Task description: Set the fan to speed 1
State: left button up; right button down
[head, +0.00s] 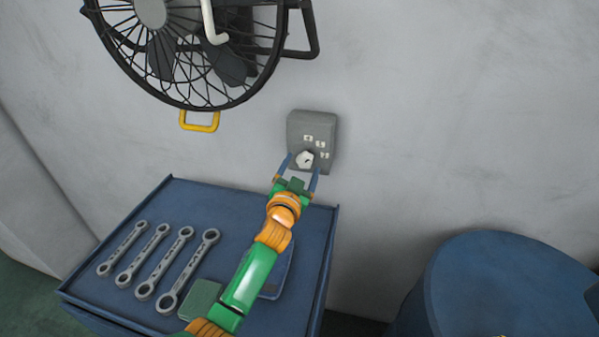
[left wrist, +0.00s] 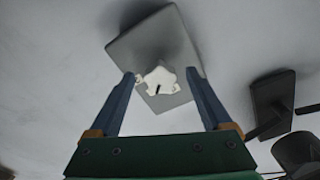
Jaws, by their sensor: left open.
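The fan (head: 190,45) is mounted on the wall at the top left of the head view, with a black wire cage and a yellow handle (head: 200,121) below it. A grey control box (head: 312,127) is on the wall to its lower right, with several small white labels. Its white knob (head: 304,159) has a dark pointer mark; it also shows in the left wrist view (left wrist: 160,78). My left gripper (head: 303,164) is open, with its blue fingers on either side of the knob. I cannot tell whether they touch it. My right gripper is not in view.
A blue table (head: 240,203) stands below the box, with several grey wrenches (head: 170,267) and a tray (head: 278,272) on it. A large blue drum (head: 500,285) is at the lower right. The wall right of the box is clear.

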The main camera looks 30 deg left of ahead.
pick_arm(q)
jog(key=v, duration=0.6)
